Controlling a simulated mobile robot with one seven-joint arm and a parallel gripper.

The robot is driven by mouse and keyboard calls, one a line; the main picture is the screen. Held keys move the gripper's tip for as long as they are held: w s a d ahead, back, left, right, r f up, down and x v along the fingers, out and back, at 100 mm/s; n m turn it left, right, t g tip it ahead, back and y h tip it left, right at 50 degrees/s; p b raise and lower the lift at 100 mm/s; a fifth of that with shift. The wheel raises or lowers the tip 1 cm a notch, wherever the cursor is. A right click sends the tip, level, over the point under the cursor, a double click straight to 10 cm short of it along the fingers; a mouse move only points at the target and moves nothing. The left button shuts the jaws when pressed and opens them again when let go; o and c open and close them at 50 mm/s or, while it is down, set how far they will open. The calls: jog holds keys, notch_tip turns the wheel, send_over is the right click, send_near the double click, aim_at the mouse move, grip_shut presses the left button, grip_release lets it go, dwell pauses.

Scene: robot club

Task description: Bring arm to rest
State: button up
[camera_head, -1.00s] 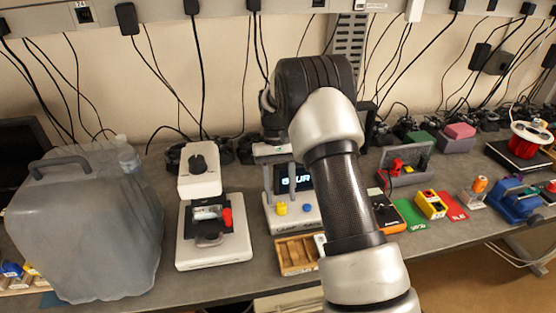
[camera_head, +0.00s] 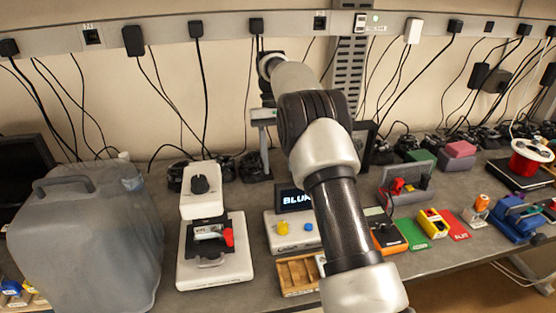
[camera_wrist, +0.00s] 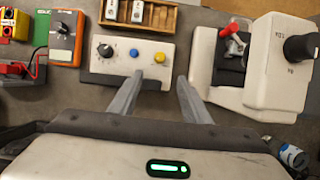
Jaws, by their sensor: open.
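My gripper (camera_head: 265,155) hangs in the air near the back wall, above the far side of the bench, with its fingers pointing down. In the wrist view my gripper (camera_wrist: 160,80) is open, with its two fingers apart and nothing between them. The arm stretches from the lower right up and back to it. A pale control box (camera_head: 297,241) with a yellow and a blue button stands on the bench; in the wrist view this box (camera_wrist: 112,68) also shows a dark knob, and it appears beyond the fingertips. Its lit display (camera_head: 297,200) is partly hidden by my arm.
A large grey jerrycan (camera_head: 85,240) stands at the left. A white press-like device (camera_head: 213,262) with a red lever stands between it and the control box. A wooden tray (camera_head: 297,275) lies in front of the box. A multimeter (camera_head: 387,238) and other items crowd the right. Cables hang behind.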

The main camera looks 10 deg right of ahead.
jog(key=s+r+t, duration=0.5)
jog(key=s+r, duration=0.9)
jog(key=r, duration=0.2)
jog(key=s+f+t, duration=0.2)
jog(key=s, duration=0.7)
jog(key=s+f+t, duration=0.3)
jog(key=s, duration=0.6)
jog(key=shift+s, duration=0.2)
